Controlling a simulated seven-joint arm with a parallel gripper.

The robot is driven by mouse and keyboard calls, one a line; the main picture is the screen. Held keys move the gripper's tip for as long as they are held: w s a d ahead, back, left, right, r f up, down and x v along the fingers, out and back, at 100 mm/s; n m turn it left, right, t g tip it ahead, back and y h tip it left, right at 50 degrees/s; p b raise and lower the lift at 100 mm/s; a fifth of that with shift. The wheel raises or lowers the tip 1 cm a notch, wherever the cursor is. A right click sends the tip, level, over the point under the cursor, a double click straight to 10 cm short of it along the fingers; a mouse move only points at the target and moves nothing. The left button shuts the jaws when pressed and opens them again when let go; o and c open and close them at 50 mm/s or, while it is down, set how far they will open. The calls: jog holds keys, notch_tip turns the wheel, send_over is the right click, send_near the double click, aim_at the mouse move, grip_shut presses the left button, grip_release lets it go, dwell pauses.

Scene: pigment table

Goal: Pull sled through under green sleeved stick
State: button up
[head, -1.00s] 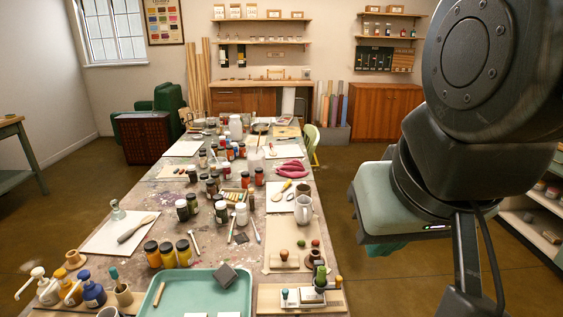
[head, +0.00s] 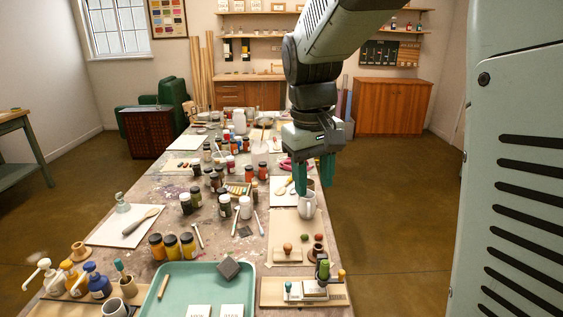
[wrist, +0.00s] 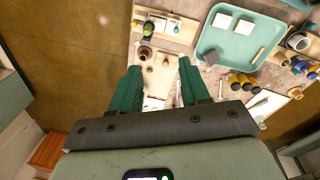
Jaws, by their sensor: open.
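A wooden board (head: 268,295) lies at the front right of the table in the head view. A small pale block (head: 315,289), which looks like the sled, sits on it. An upright stick with a green sleeve (head: 323,270) stands close by the block; I cannot tell whether the block is under it. A teal-topped peg (head: 288,286) and an orange-topped peg (head: 341,274) stand at either side. In the wrist view the green sleeve (wrist: 149,28) shows at the top, beyond my fingertips. My gripper (head: 313,182) is open and empty, pointing down above the table's right edge, well behind the board.
A green tray (head: 200,276) lies left of the board. Behind the board is a mat with a stamp block (head: 287,253) and a small brown pot (head: 318,250). Jars crowd the table's middle. Floor is clear at right.

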jog(key=w+a+f+n+g+h, duration=0.15)
jog(key=w+a+f, duration=0.25)
jog(key=w+f, duration=0.5)
jog(key=n+g, duration=0.3)
send_near(288, 283)
jog(key=shift+t+h, duration=0.25)
jog(key=shift+h, duration=0.2)
jog(key=x, duration=0.8)
jog(key=shift+s+a, duration=0.25)
jog(key=shift+a, duration=0.1)
jog(key=shift+c, duration=0.4)
grip_shut()
